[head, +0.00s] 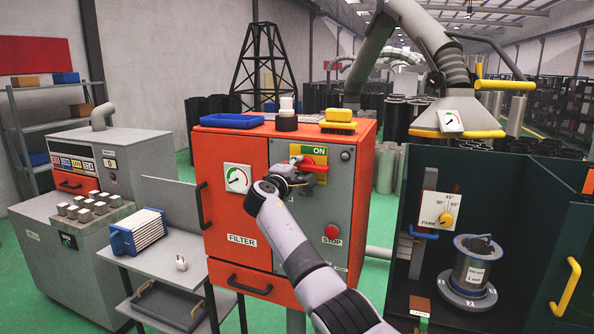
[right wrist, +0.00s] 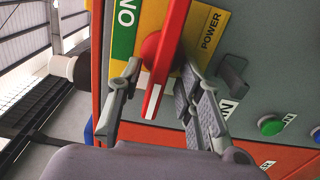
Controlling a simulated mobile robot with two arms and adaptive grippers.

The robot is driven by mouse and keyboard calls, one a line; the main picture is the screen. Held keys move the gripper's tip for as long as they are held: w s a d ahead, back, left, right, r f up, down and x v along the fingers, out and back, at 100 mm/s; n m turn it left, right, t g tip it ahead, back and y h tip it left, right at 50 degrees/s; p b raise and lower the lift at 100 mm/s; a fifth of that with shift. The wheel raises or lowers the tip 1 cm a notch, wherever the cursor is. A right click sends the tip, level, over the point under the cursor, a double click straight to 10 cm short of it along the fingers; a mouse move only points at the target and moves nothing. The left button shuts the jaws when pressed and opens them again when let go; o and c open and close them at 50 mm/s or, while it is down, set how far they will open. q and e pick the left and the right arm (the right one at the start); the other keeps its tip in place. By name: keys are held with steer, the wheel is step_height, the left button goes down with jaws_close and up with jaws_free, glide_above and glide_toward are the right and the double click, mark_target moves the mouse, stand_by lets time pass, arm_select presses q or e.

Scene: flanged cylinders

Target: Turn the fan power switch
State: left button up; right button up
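The fan power switch is a red lever (head: 316,161) on a yellow plate with a green ON label (head: 319,151), on the grey panel of the orange filter cabinet. The lever lies roughly level across the plate. In the right wrist view the red lever (right wrist: 166,60) runs between the two fingers of my right gripper (right wrist: 160,78). The fingers stand apart, one on each side, with a gap visible. In the head view my right gripper (head: 295,170) is at the lever's left end, partly covering it. My left gripper is not in view.
A red STOP button (head: 332,231) sits below the switch, and a green button (right wrist: 270,125) shows in the right wrist view. A gauge (head: 237,178) and door handle are to the left. A dark open machine (head: 440,165) stands at right, a trolley (head: 165,264) at left.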

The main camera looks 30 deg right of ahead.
steer(key=v, duration=1.2)
stand_by(0.3)
